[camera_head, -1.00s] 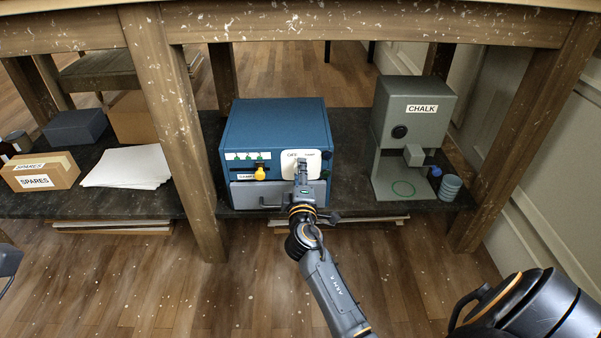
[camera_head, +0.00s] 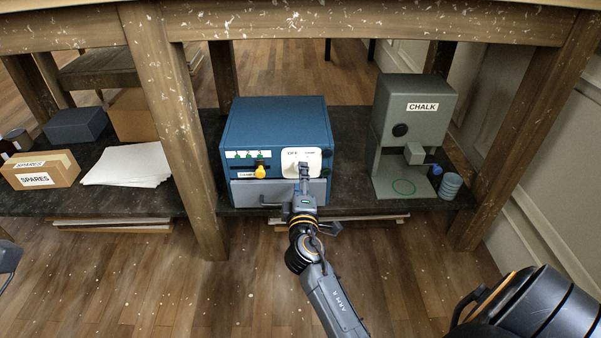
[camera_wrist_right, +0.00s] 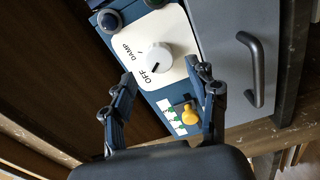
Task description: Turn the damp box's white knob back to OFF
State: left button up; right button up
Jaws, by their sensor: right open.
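The blue damp box (camera_head: 275,122) stands on the dark shelf under the table. Its white plate (camera_head: 313,157) carries the words OFF and DAMP. In the right wrist view the round white knob (camera_wrist_right: 158,57) sits on this plate (camera_wrist_right: 178,30). The knob's dark pointer mark faces the word OFF. My right gripper (camera_wrist_right: 166,76) is open, its fingers apart on the near side of the knob with nothing between them. In the head view my right gripper (camera_head: 304,172) is in front of the plate's lower part and hides the knob.
A yellow knob (camera_head: 260,171) and a grey drawer with a handle are on the box front. A grey CHALK machine (camera_head: 412,125) stands to the right. A SPARES box (camera_head: 40,172) and white paper (camera_head: 126,166) lie left, beyond a table leg (camera_head: 180,130).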

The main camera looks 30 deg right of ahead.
jog(key=v, duration=0.4)
dwell(0.4)
